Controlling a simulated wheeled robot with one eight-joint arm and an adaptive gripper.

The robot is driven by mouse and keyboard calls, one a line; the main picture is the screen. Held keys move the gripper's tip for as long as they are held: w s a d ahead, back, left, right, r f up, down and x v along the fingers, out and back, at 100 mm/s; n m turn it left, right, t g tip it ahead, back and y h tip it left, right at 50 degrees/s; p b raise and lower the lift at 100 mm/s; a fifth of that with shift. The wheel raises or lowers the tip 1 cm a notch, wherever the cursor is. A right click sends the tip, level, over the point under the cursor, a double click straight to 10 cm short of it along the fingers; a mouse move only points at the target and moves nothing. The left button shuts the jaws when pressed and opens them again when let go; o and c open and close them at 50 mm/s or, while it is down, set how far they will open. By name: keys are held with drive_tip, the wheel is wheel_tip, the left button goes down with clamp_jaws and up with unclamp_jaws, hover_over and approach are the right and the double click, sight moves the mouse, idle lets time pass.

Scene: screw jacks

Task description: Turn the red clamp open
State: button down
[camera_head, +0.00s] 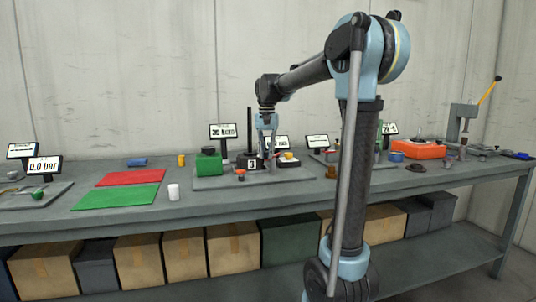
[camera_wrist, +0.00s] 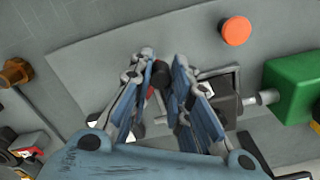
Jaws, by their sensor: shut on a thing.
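My gripper (camera_head: 267,152) is over the grey plate (camera_head: 225,181) in the middle of the bench, pointing down. In the wrist view, my gripper (camera_wrist: 163,58) is shut on a dark, rounded grip that sits between the fingertips. A small red part of the red clamp (camera_wrist: 151,89) shows just below that grip, between the fingers. The fingers hide most of the clamp, so its angle is unclear. In the head view I cannot make out the clamp behind the gripper.
On the plate, a green block (camera_wrist: 300,88) with a metal rod lies to the right, and an orange-red round button (camera_wrist: 236,31) is above. A brass fitting (camera_wrist: 14,72) is at left. A black post (camera_head: 249,130) stands close to my gripper. Signs stand behind.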

drive_tip(key=shift+w, duration=0.15)
idle(0.4)
drive_tip(key=c, duration=1.5)
unclamp_jaws()
drive_tip(key=shift+o, duration=0.2)
drive_tip(key=shift+r, duration=0.15)
wheel_tip(320, 180, up, 12)
drive_tip(key=shift+f, duration=0.2)
drive_tip(key=s+d+f+n, duration=0.1)
drive_tip(key=s+d+f, duration=0.4)
drive_tip(key=s+f, duration=0.6)
drive_tip(key=s+d+f+n+t, duration=0.1)
drive_tip(key=s+d+f, duration=0.4)
drive_tip(key=s+f, duration=0.6)
drive_tip(key=s+d+f+n+t, duration=0.1)
drive_tip(key=s+d+f, duration=0.4)
drive_tip(key=s+f, duration=0.6)
wheel_tip(320, 180, down, 3)
drive_tip(key=shift+d+f, duration=0.1)
drive_tip(key=shift+d, duration=0.1)
